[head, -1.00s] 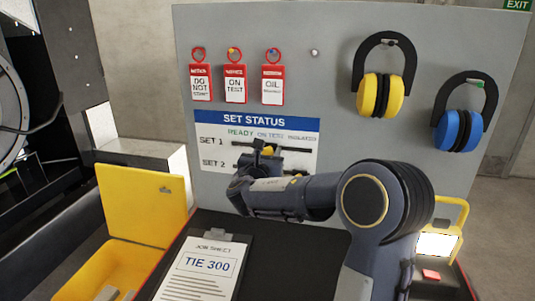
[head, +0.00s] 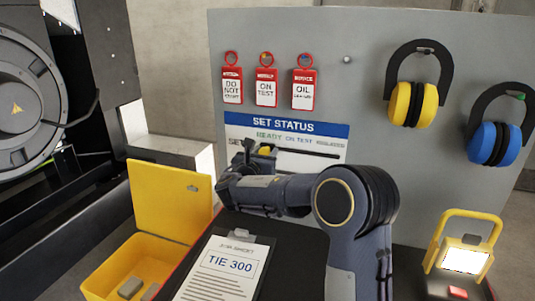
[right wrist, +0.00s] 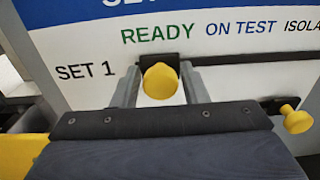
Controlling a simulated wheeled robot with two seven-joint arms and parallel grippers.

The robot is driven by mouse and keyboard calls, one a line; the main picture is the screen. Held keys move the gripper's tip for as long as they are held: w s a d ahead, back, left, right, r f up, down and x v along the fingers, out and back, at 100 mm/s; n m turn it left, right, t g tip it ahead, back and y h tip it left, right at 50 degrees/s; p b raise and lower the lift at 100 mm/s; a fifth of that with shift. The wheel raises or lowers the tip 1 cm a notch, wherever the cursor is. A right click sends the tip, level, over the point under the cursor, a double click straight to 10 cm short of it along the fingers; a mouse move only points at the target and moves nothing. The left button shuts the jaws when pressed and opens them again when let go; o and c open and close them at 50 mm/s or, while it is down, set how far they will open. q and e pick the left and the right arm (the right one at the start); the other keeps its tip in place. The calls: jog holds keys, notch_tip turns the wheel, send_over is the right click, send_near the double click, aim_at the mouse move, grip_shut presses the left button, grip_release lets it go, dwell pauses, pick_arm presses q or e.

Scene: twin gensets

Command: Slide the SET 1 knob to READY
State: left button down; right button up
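The SET STATUS panel (head: 287,128) is on the grey board, with READY, ON TEST and a third label in a row. In the right wrist view the yellow SET 1 knob (right wrist: 160,82) is directly under the word READY, right of the SET 1 label. My right gripper (right wrist: 161,88) has one finger on each side of this knob and looks closed on it. In the head view the right gripper (head: 256,160) covers much of the SET 1 row, with the yellow knob (head: 265,150) partly visible. My left gripper is not in view.
A second yellow knob (right wrist: 295,119) is lower right in the right wrist view. Tags (head: 266,88) and ear defenders (head: 413,103) hang above. A clipboard (head: 225,268), yellow box (head: 150,262) and yellow lamp (head: 464,258) are around the dark worktop.

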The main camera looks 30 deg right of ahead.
jog(key=shift+o, duration=0.9)
jog(key=shift+w+a, duration=0.2)
jog(key=shift+a, duration=0.05)
jog(key=shift+s, duration=0.1)
jog(key=b+v, duration=0.1)
jog(key=v, duration=0.6)
jog(key=shift+s+a+b, duration=0.25)
jog(key=shift+b, duration=0.05)
